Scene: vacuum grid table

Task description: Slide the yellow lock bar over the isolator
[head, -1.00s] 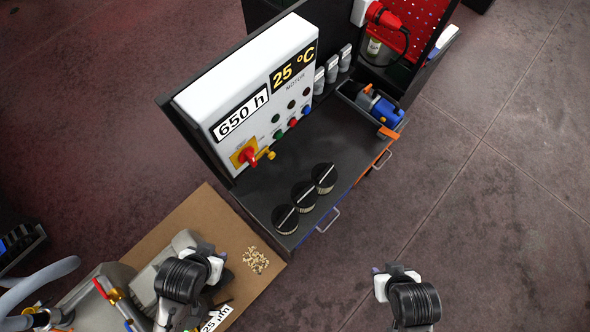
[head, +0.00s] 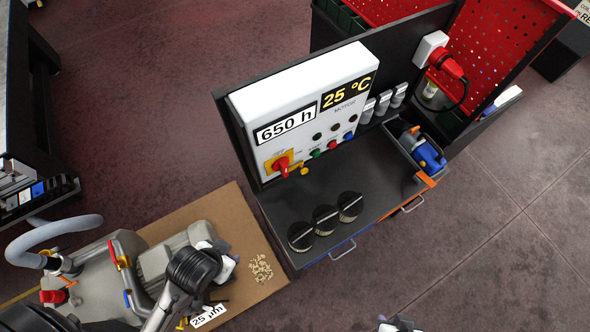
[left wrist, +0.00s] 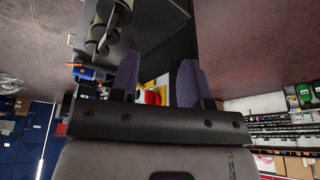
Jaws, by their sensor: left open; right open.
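The isolator (head: 283,163) is a red rotary handle on a yellow plate, low on the left of the white control panel (head: 290,92). The small yellow lock bar (head: 303,169) sticks out just right of the handle. My left gripper (head: 228,268) is in front of the panel, lower left, apart from the bar; its fingertips are hard to see there. In the left wrist view my left gripper (left wrist: 157,72) is open and empty, with red and yellow of the isolator (left wrist: 153,97) in the gap beyond. My right gripper (head: 388,321) barely shows at the bottom edge, apart from everything.
Three black knobs (head: 325,219) stand on the dark bench top (head: 370,180) below the panel. A grey bin (head: 420,155) with a blue tool is at the right. A grey pump (head: 105,275) and brass pieces (head: 261,270) lie on a brown board (head: 240,215). Floor at right is clear.

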